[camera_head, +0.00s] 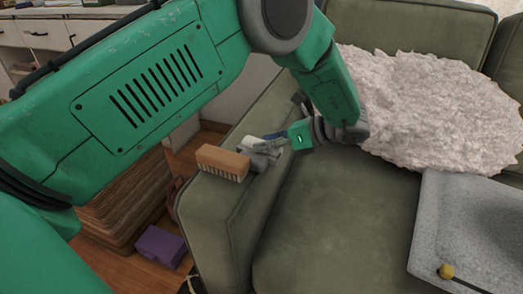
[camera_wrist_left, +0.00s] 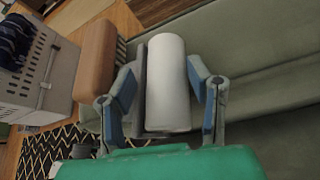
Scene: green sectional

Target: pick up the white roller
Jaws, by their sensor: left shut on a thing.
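The white roller (camera_wrist_left: 167,75) stands out between the two fingers of my left gripper (camera_wrist_left: 168,98) in the left wrist view. The fingers, with blue pads, close on it from both sides. In the head view my left gripper (camera_head: 264,147) is over the armrest of the green sofa, and only a small pale part of the roller (camera_head: 250,141) shows there; the fingers hide the rest. I cannot tell whether the roller still touches the armrest. My right gripper is not in view.
A brown brush (camera_head: 222,161) with pale bristles lies on the armrest (camera_head: 215,205) close beside my left gripper. A fluffy pale cushion (camera_head: 440,105) and a grey speckled tray-like thing (camera_head: 440,215) lie on the sofa. A purple box (camera_head: 160,246) is on the floor.

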